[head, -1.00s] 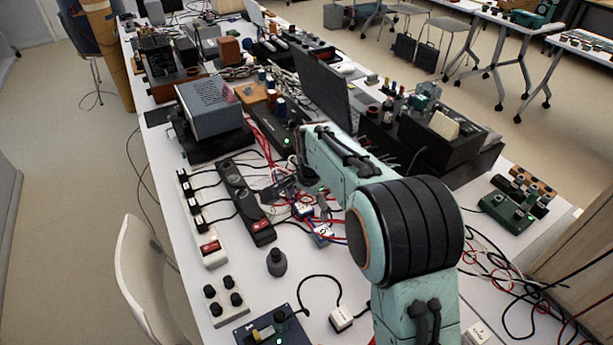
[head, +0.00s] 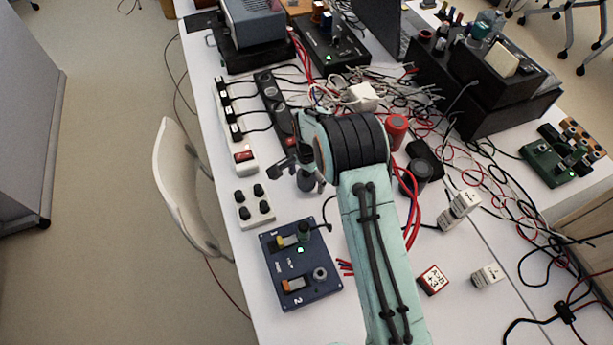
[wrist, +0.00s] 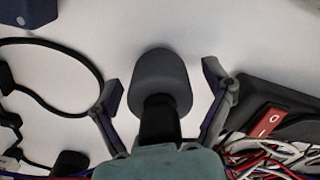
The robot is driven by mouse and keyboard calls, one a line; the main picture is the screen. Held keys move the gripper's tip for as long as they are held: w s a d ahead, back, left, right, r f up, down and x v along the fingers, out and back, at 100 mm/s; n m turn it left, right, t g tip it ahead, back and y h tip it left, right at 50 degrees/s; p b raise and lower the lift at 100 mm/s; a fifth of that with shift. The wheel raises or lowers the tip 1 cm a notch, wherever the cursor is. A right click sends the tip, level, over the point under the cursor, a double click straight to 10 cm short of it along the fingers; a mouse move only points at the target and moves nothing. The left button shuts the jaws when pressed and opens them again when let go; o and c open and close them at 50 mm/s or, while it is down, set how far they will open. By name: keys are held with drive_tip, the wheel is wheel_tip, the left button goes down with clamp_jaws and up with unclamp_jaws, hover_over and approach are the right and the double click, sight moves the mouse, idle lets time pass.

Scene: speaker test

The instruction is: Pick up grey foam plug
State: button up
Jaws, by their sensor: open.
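The grey foam plug (wrist: 162,80) is a dark grey rounded body with a narrower black part, standing on the white table. In the wrist view it lies between the two spread fingers of my gripper (wrist: 166,88), with a gap on each side. In the head view the plug (head: 306,182) is partly hidden by my gripper (head: 300,176), which is open and empty around or just above it. I cannot tell the exact height of the fingers over the table.
A power strip with a red switch (head: 245,157) and a white four-knob box (head: 254,206) stand left of the plug. A blue panel (head: 322,292) lies nearer. Loose cables and a red cylinder (head: 396,128) are to the right. The rear holds crowded equipment.

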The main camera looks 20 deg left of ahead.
drive_tip(key=c, duration=1)
drive_tip(key=shift+o, duration=0.2)
